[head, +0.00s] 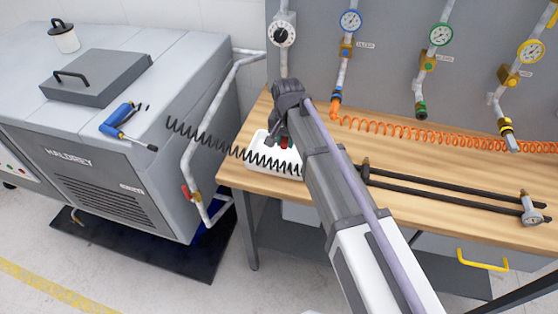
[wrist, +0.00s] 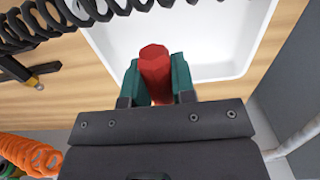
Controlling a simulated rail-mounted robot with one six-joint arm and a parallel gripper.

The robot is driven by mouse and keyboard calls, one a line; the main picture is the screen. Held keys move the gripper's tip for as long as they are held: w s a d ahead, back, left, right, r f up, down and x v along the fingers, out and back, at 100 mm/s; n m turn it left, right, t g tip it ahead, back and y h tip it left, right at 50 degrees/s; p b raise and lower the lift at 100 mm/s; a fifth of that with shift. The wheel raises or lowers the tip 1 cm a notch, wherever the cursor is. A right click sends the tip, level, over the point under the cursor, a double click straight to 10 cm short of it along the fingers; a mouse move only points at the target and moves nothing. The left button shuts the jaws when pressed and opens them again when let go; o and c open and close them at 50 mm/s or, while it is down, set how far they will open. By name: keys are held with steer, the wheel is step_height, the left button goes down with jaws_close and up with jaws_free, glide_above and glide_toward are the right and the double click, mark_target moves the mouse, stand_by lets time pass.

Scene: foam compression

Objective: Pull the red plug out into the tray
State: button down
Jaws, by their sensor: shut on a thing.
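The red plug (wrist: 155,72) sits between the two green fingers of my gripper (wrist: 154,80) in the wrist view. My gripper is shut on it. The white tray (wrist: 215,50) lies on the wooden bench just beyond the plug in the wrist view. In the head view, the plug (head: 284,143) shows as a small red patch below my wrist, over the tray (head: 258,150). The arm hides part of the tray. I cannot tell how high the plug is above the tray.
A black coiled hose (head: 205,142) stretches from the grey machine (head: 150,110) across the tray. An orange coiled hose (head: 430,135) runs along the back of the bench (head: 400,160). Gauges hang on the wall behind. Two black rods (head: 440,193) lie at the right.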

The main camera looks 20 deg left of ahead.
mark_target(285, 161)
step_height(285, 161, down, 6)
steer(key=b, duration=0.5)
steer(key=shift+r, duration=0.3)
steer(key=c, duration=0.9)
jaws_free()
steer(key=shift+o, duration=0.2)
step_height(285, 161, up, 11)
steer(key=p, duration=1.1)
